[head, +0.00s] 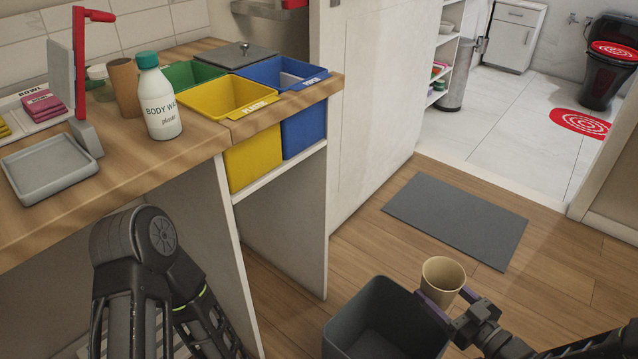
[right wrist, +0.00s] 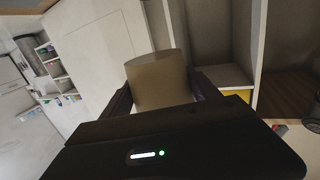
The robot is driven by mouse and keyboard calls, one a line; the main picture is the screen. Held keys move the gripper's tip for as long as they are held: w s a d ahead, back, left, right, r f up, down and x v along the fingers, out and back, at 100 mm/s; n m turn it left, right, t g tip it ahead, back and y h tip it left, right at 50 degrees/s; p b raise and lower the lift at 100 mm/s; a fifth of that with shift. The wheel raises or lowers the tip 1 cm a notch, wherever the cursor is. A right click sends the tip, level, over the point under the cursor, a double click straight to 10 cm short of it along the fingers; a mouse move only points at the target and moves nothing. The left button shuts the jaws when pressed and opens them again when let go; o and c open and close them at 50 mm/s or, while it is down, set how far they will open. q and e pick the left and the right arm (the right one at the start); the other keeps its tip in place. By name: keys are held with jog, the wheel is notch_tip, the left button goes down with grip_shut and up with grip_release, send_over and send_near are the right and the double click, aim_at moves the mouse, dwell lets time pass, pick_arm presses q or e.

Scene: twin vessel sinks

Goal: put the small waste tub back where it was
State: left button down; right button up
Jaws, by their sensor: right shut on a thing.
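My right gripper (head: 446,298) is shut on a beige, open-topped, cup-shaped tub (head: 443,272). It holds the tub nearly upright, at the right rim of a dark grey bin (head: 345,335) in the head view; I cannot tell the height between them. In the right wrist view the tub (right wrist: 158,82) sits between the two fingers. I cannot tell whether this tub or another container is the small waste tub. Of my left arm only links show, at the lower left; its gripper is out of view.
A grey mat (head: 455,218) lies on open floor.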

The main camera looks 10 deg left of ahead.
jog(key=shift+d+f, duration=0.2)
jog(key=shift+d, duration=0.65)
jog(key=shift+r, duration=0.1)
jog(key=shift+a, duration=0.2)
jog(key=shift+w+d+f+m+h, duration=0.1)
jog(key=shift+d+f+m+h, duration=0.25)
jog(key=shift+f, duration=0.1)
jog(key=shift+w+d+r+m+t+h, duration=0.4)
jog(key=shift+w+d+m+t+h, duration=0.3)
jog(key=shift+d+h, duration=0.15)
notch_tip(320, 180, up, 5)
jog(key=w+d+m+t+h, duration=0.1)
jog(key=w+m+h, duration=0.1)
notch_tip(320, 180, up, 14)
jog(key=f+h, duration=0.1)
jog(key=h, duration=0.1)
send_over(454, 285)
jog(key=x, duration=0.4)
jog(key=shift+s+a+r+t, duration=0.1)
jog(key=shift+s+r+t, duration=0.15)
jog(key=shift+r, duration=0.25)
jog(key=shift+a+r, duration=0.1)
jog(key=shift+r, duration=0.05)
